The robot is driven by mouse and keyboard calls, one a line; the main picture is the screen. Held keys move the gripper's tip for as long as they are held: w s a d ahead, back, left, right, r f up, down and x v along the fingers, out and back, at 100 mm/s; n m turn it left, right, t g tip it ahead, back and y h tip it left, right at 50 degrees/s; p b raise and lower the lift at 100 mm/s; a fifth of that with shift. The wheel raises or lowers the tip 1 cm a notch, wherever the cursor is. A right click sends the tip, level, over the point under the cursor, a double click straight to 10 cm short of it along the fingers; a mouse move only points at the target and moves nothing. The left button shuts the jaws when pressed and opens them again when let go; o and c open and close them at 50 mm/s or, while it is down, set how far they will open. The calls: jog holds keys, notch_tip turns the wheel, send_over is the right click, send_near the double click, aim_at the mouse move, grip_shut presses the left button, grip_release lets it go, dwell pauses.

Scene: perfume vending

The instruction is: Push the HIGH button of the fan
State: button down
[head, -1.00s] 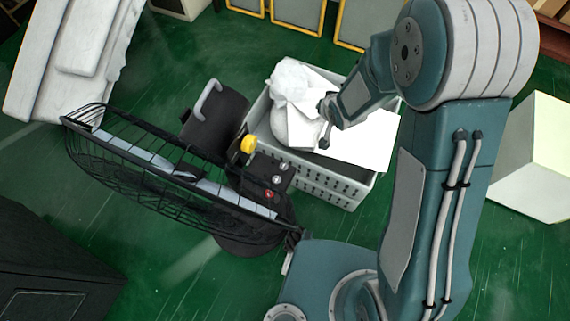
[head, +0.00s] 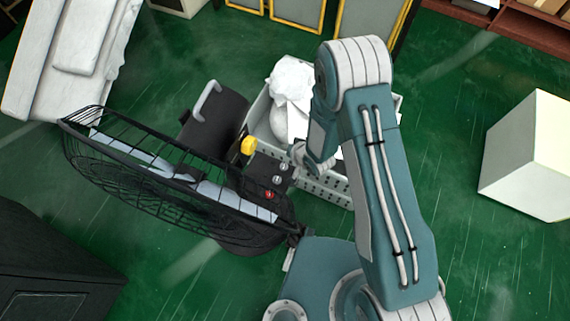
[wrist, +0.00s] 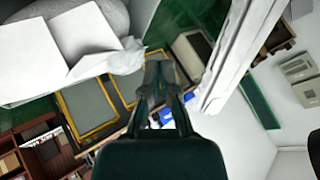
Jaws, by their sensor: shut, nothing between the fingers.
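The black fan (head: 150,180) is tilted, with its wire cage at the left in the head view. Its dark control box (head: 262,180) has a yellow knob (head: 248,145), two grey buttons (head: 279,173) and a red button (head: 269,195). No label is readable, so I cannot tell which one is HIGH. My gripper (head: 296,155) is just right of the grey buttons, partly hidden by my arm. I cannot tell whether it touches the box. In the wrist view my gripper (wrist: 157,72) is shut and empty; the fan does not show there.
A grey perforated crate (head: 330,188) with white papers and a bag (head: 291,80) stands behind the gripper. A white box (head: 530,155) is at the right and a dark cabinet (head: 50,280) at the lower left. Green floor (head: 440,130) is clear between the arm and the white box.

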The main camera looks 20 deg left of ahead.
aim_at(281, 164)
jog(key=shift+s+a+f, duration=0.2)
jog(key=shift+s+f, duration=0.25)
jog(key=shift+f, duration=0.2)
jog(key=shift+f, duration=0.1)
jog(key=shift+f, duration=4.3)
jog(key=shift+f, duration=0.1)
jog(key=shift+f, duration=0.2)
jog(key=shift+f, duration=0.45)
jog(key=shift+r, duration=0.85)
